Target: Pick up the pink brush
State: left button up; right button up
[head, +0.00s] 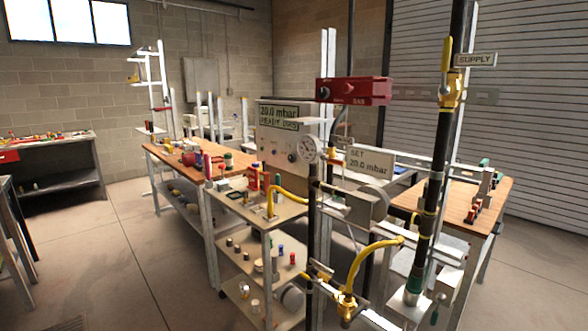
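I cannot make out a pink brush for certain in the head view. A small upright reddish-pink item (207,166) stands at the near end of the wooden workbench (160,153), too small to tell what it is. Neither of my grippers is in view.
A metal cart (285,214) with small parts on its shelves stands in front. Black pipes (431,190) and yellow hoses (368,262) rise at the right, before a second wooden bench (500,195). A dark bench (62,178) stands far left. Floor (130,265) is clear at left.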

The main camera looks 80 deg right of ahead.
aim_at(207, 163)
jog(key=z, duration=1.95)
